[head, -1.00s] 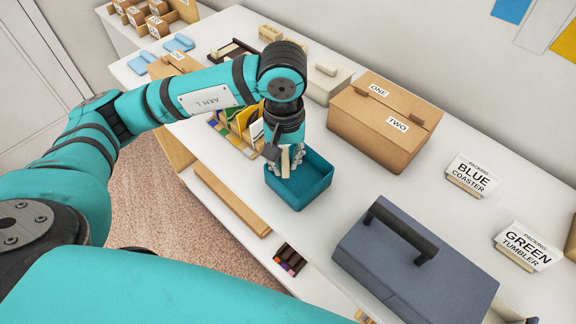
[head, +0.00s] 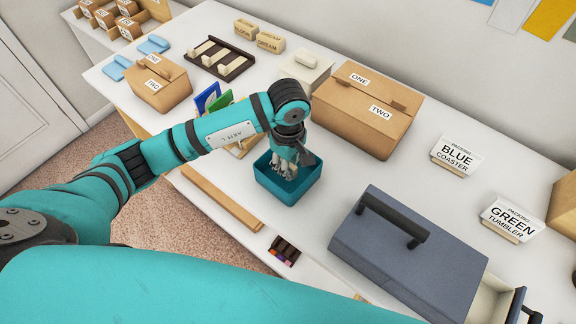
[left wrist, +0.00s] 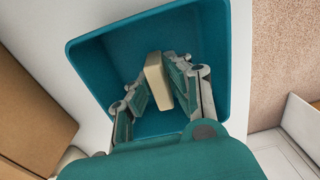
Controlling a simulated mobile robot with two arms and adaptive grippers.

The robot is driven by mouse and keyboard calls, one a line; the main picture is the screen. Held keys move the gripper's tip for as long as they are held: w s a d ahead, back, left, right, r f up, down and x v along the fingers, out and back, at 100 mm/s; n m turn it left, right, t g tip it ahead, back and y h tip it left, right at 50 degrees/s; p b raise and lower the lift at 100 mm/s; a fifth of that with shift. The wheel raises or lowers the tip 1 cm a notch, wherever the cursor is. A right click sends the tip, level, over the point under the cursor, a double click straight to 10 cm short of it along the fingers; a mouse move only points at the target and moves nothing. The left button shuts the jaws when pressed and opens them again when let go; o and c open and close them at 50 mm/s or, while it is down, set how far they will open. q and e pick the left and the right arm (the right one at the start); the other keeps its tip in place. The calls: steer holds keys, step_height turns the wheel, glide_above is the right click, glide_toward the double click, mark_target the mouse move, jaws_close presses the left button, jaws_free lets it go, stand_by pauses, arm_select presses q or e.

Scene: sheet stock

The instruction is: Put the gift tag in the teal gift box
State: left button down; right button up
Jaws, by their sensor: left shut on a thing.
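The teal gift box (head: 300,186) is an open square box on the white table, near its front edge. My left gripper (head: 284,172) reaches down into its opening. In the left wrist view the gripper (left wrist: 160,92) is shut on a small cream block-like piece, the gift tag (left wrist: 156,80), held between its fingertips inside the box walls. The left wrist view also shows the teal gift box (left wrist: 88,62) around it. I cannot tell whether the tag touches the box floor. In the head view the tag is hidden by the fingers. My right gripper is not in view.
A large cardboard box (head: 350,122) stands behind the teal box. A grey case (head: 410,262) with a dark handle sits to the right. Colored cards (head: 212,98) stand left of the gripper. Signs for a blue coaster (head: 457,157) and green tumbler (head: 510,219) stand at right.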

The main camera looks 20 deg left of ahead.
arm_select(q)
steer(key=shift+f, duration=0.95)
steer(key=c, duration=1.7)
jaws_free()
steer(key=o, duration=0.4)
steer(key=shift+o, duration=0.2)
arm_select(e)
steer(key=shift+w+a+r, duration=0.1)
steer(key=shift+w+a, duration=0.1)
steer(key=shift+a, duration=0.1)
